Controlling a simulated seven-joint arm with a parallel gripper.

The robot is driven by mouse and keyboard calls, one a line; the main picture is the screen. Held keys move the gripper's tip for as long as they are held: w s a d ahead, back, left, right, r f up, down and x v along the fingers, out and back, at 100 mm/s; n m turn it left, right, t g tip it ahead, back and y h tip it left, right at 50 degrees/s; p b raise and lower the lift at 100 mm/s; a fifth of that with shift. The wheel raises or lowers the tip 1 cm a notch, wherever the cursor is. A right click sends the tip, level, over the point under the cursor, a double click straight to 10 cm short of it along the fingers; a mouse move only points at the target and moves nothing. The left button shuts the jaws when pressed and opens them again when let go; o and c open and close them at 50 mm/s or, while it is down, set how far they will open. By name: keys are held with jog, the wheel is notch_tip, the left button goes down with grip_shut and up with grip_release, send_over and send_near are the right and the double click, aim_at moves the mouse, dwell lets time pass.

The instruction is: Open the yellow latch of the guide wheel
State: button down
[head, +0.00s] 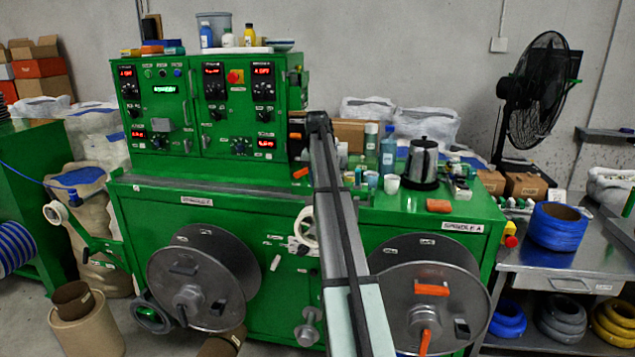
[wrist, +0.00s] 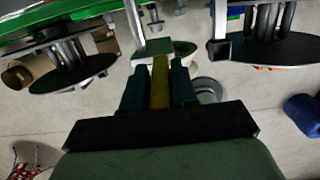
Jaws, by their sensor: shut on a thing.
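In the wrist view my gripper (wrist: 158,72) has two dark fingers shut on a narrow yellow piece, the yellow latch (wrist: 160,85), which stands between them. Just beyond the fingertips is a pale round rim that appears to be the guide wheel (wrist: 182,48). A white ring that looks like the guide wheel (head: 302,228) also shows in the head view, partly behind my arm, between the two large reels. In the head view my gripper and the latch are hidden behind my arm. How far the latch is turned cannot be told.
The large left reel (head: 205,285) and right reel (head: 430,300) flank the work area on the green machine (head: 270,295). They also show at both sides of the wrist view (wrist: 75,75). Bottles and a metal pot (head: 423,160) stand on the machine's top. A blue cable coil (head: 556,228) lies on the right bench.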

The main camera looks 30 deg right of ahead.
dwell(0.4)
jog(key=c, duration=1)
grip_release()
jog(key=shift+w, duration=0.1)
jog(key=shift+o, duration=0.2)
notch_tip(320, 180, up, 14)
jog(key=shift+s+a, duration=0.3)
jog(key=shift+s, duration=0.05)
jog(key=shift+f, duration=0.15)
